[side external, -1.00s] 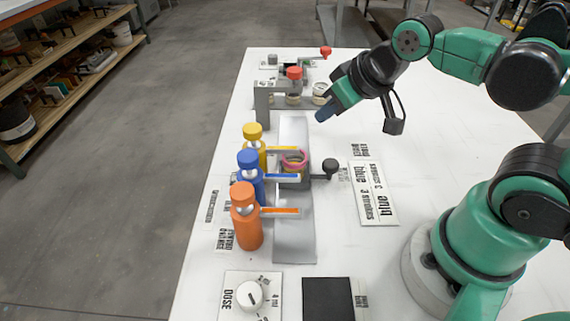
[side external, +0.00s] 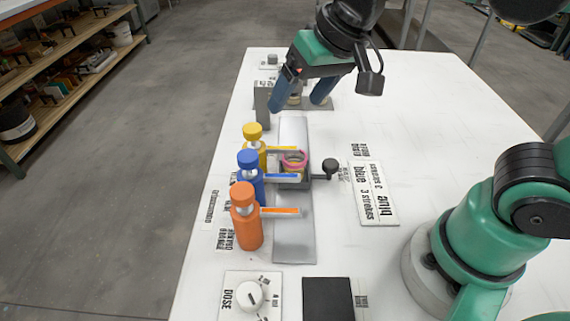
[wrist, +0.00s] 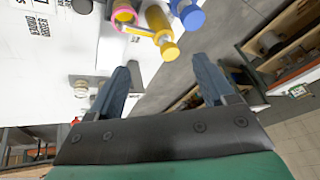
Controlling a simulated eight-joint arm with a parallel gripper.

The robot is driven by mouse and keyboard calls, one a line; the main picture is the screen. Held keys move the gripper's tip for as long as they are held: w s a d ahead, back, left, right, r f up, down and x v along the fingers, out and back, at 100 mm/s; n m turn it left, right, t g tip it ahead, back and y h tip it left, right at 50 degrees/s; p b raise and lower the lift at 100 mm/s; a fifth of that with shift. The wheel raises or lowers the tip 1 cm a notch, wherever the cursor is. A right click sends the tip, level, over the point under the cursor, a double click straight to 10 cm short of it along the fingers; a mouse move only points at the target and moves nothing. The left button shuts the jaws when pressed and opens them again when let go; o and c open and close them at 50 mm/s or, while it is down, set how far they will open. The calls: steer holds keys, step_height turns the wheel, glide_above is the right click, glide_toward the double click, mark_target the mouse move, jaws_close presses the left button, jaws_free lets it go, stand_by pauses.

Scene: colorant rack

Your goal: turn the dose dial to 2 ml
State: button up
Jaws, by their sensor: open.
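The dose dial (side external: 249,295) is a white round knob on a white plate marked DOSE (side external: 228,300), at the near left of the table in the side view. A dark pointer mark shows on the knob; I cannot tell which number it points at. The number labels right of the knob are too small to read surely. My gripper (side external: 298,106) is open and empty, over the far part of the table, well away from the dial. In the wrist view its two blue fingers (wrist: 165,80) are spread apart with nothing between them. The dial is not in the wrist view.
Orange (side external: 246,220), blue (side external: 249,182) and yellow (side external: 254,150) bottles stand along the left table edge, beside a grey track (side external: 295,245) holding a pink-rimmed cup (side external: 294,160). A black-knobbed lever (side external: 330,167), a sign (side external: 372,195) and a black pad (side external: 328,299) lie rightward.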

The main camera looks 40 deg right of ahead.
steer(key=s+a+m+g, duration=0.2)
steer(key=a+m+g, duration=0.1)
steer(key=a, duration=0.6)
steer(key=m+g+h, duration=0.1)
steer(key=m+g, duration=0.1)
steer(key=m, duration=0.1)
glide_above(249, 293)
step_height(249, 293, down, 12)
steer(key=shift+r, duration=0.2)
steer(key=shift+f, duration=3.2)
jaws_close()
